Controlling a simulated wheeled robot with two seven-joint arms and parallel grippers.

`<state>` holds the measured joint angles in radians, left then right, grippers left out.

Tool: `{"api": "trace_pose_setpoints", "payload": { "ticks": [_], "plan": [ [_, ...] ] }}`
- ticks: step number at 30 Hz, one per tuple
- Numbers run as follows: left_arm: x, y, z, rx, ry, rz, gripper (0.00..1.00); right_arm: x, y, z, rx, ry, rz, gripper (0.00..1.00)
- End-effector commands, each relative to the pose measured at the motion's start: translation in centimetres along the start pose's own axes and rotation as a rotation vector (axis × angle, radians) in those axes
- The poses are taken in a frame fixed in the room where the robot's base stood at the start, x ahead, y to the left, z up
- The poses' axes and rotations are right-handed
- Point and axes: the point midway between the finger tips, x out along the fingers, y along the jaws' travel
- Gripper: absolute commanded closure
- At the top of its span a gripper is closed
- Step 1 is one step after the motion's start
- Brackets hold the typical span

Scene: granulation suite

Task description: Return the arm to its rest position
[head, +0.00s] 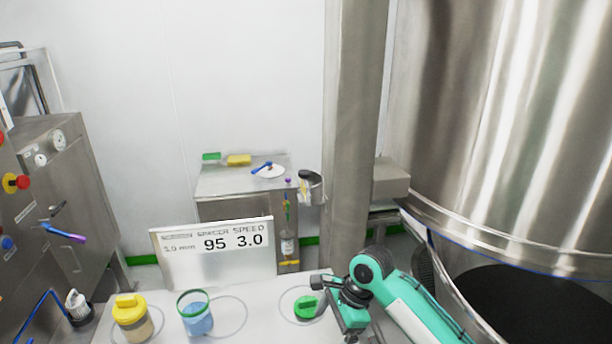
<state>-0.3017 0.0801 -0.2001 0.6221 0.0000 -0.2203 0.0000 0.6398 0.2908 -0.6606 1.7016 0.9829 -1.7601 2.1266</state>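My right arm, teal and black, comes in from the lower right. Its gripper (335,303) is low over the right part of the white table (258,317). A green lid-like object (306,307) lies within a ring mark on the table, just left of the gripper. I cannot tell whether the fingers touch it or how far apart they are. My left gripper is not in view.
A yellow-lidded jar (131,318) and a green-rimmed cup of blue contents (196,316) stand at the table's left. A sign (212,252) stands behind them. A large steel vessel (510,130) fills the right, beside a steel column (352,130). A steel cabinet (60,190) is left.

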Motion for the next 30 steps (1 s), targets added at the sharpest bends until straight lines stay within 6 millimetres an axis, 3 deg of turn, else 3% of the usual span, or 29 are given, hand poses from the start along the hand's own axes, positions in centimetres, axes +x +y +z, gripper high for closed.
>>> {"api": "trace_pose_setpoints", "payload": {
  "ticks": [6, 14, 21, 30],
  "plan": [
    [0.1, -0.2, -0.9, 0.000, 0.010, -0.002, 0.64, 1.9, 2.0, 0.0, -0.133, -0.008, -0.029, 0.07],
    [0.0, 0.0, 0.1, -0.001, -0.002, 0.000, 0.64, 4.7, 5.8, -0.5, -0.374, 0.003, -0.092, 0.07],
    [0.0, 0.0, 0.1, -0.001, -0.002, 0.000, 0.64, 6.8, 11.4, -2.1, -0.680, 0.083, -0.167, 0.07],
    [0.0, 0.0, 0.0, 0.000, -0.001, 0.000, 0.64, 7.3, 19.7, -5.4, -1.027, 0.275, -0.160, 0.07]
  ]
}}
